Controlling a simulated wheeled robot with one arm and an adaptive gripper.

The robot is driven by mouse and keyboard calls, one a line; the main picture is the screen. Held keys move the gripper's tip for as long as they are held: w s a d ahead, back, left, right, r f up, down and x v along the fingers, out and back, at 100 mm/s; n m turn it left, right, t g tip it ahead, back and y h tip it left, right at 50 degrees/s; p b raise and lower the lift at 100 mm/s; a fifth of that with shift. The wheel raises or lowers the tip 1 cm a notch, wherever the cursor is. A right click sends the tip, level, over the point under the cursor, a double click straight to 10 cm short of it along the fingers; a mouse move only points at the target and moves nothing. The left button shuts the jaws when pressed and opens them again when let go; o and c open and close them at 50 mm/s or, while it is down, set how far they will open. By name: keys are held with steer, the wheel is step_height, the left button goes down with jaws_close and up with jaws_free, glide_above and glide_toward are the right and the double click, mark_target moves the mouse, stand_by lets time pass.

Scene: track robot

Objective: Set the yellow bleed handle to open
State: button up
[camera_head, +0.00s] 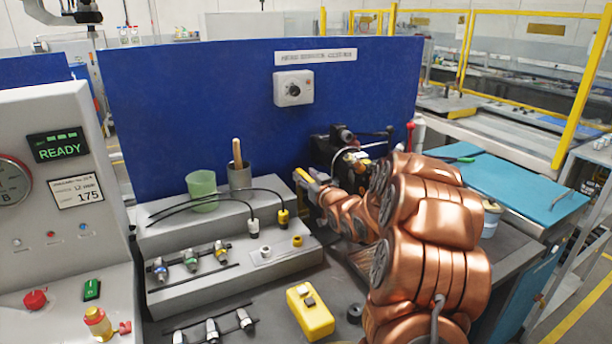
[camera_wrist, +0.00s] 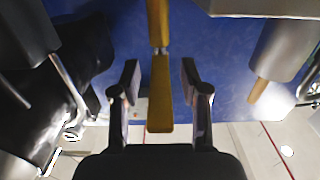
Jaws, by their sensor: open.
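The yellow bleed handle (camera_wrist: 160,100) is a long bar in the middle of the wrist view, which shows the scene upside down. My gripper (camera_wrist: 160,82) is open, with one finger on each side of the handle and a visible gap to each. In the head view, a yellow piece (camera_head: 302,178) shows at the end of my copper arm, in front of the blue panel. My gripper (camera_head: 314,182) is small there and partly hidden by my arm, as is the handle's base.
A grey cup (camera_head: 240,178) with a wooden handle and a green cup (camera_head: 202,187) stand left of my gripper. A black machine (camera_head: 352,140) is close on its right. The blue panel (camera_head: 200,100) rises behind. A yellow box (camera_head: 311,312) lies in front.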

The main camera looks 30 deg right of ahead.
steer(key=shift+w, duration=0.15)
jaws_close()
stand_by(0.4)
